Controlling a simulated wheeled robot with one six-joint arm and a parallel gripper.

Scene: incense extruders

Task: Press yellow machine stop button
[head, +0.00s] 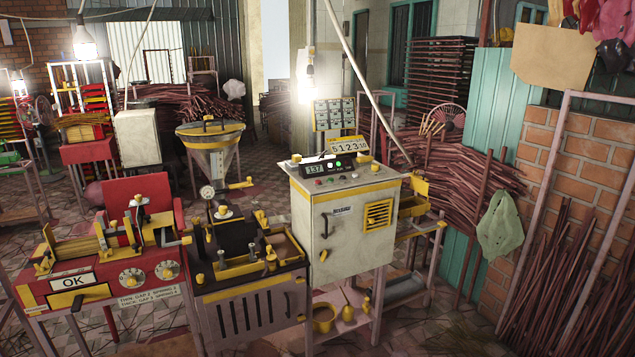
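A cream machine cabinet with yellow trim (316,222) stands right of the centre in the head view. Its sloped top panel carries a small display reading 137 (315,169), with a white and a green light beside it. A row of small buttons runs below, with a red one (320,182) at its left end. A small knob with a reddish top (296,158) sits at the panel's back left corner. I cannot read which of these is the stop button. My gripper is not in view.
A red machine with an OK sign (73,281) stands at the left. A dark machine with yellow parts (250,310) stands between it and the cabinet. A yellow-trimmed side table (418,232) adjoins the cabinet's right. Incense stick bundles (455,165) pile behind. Some tiled floor (455,325) shows at front right.

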